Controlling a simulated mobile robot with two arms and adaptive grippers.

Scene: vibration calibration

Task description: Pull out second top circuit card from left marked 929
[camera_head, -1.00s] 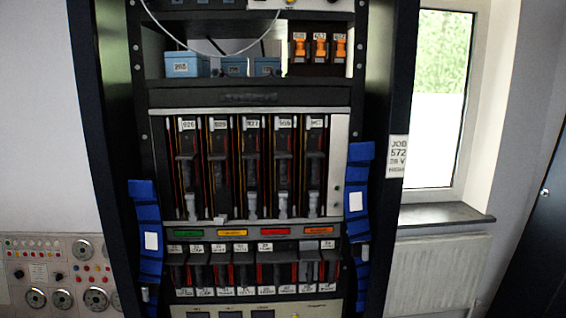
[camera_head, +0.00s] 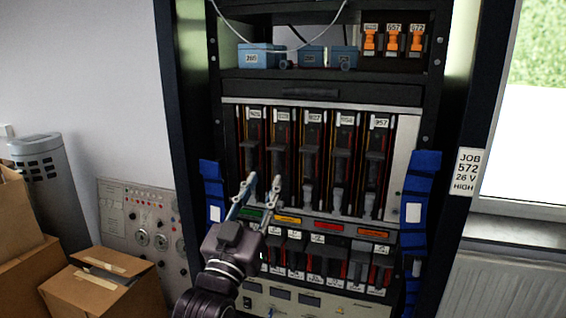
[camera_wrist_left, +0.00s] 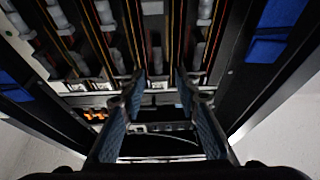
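The top row of circuit cards stands upright in the rack, each with a white label and a grey handle. The second card from the left (camera_head: 281,135) is seated between its neighbours, the first card (camera_head: 252,140) and third card (camera_head: 312,145). Its label is too blurred to read surely. My left gripper (camera_head: 262,184) is open and empty, in front of the lower ends of the first two cards; its right fingertip partly covers the second card's lower part. In the left wrist view my open fingers (camera_wrist_left: 158,84) point toward the card row, and no card lies between them.
A lower row of shorter cards (camera_head: 330,262) sits below coloured label strips. Blue straps (camera_head: 417,190) hang on both rack sides. Blue boxes (camera_head: 262,57) and orange units (camera_head: 393,40) are on the shelf above. Cardboard boxes (camera_head: 105,285) stand at the lower left.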

